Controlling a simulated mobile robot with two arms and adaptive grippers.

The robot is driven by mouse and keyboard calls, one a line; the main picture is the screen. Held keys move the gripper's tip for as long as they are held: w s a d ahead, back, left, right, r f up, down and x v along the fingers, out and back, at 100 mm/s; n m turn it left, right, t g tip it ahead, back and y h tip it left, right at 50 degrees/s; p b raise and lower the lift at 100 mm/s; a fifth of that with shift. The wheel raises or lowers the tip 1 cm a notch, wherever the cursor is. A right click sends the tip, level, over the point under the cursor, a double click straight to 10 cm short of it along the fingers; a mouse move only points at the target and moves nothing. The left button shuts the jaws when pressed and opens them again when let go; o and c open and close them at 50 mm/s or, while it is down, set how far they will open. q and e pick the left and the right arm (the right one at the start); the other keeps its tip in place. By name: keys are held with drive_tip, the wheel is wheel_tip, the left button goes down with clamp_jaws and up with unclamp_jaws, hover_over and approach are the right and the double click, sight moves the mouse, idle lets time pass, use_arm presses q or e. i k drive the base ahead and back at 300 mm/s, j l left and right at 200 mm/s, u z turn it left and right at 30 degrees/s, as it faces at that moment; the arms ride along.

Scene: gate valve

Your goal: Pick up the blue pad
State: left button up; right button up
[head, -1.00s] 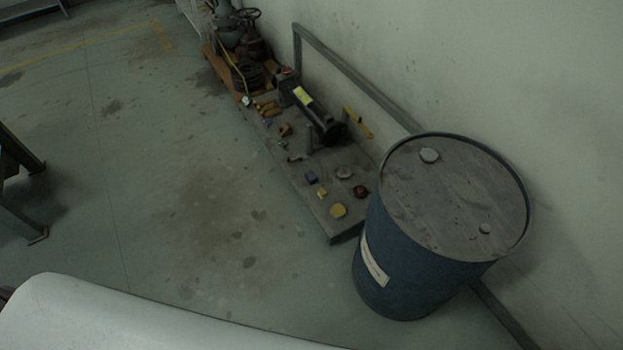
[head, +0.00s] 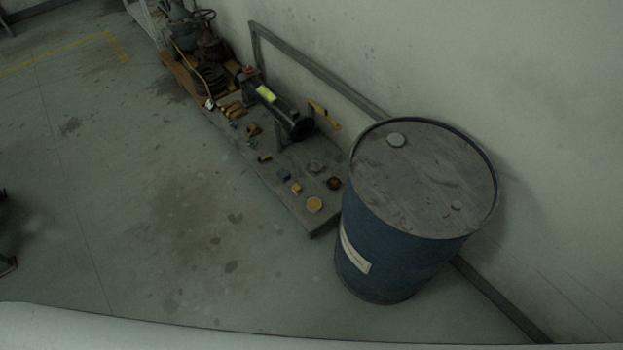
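A small blue block-like item (head: 284,174), which looks like the blue pad, lies on a low grey platform (head: 306,222) by the wall. It sits toward the platform's front edge, close to a small yellow block (head: 296,188). Another small bluish item (head: 233,125) lies farther back on the platform, too small to make out. Neither of my grippers shows in the head view.
A large blue drum (head: 385,258) stands at the platform's near end, by the wall. A black machine (head: 284,115), a yellow disc (head: 314,204) and several small parts are on the platform. Valves (head: 208,48) stand behind on an orange pallet. The floor (head: 150,200) left of the platform is clear.

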sight(282, 174)
drive_tip(key=i+j+z, duration=0.1)
drive_tip(key=z, duration=0.35)
drive_tip(key=i+j+z, duration=0.1)
drive_tip(key=z, duration=0.3)
drive_tip(key=i+j+z, duration=0.15)
drive_tip(key=j, duration=0.4)
drive_tip(key=i+j+z, duration=0.2)
drive_tip(key=j, duration=0.35)
drive_tip(key=j+z, duration=0.15)
drive_tip(key=j, duration=0.45)
drive_tip(key=i+j+z, duration=0.15)
drive_tip(key=j, duration=0.4)
drive_tip(key=k, duration=0.05)
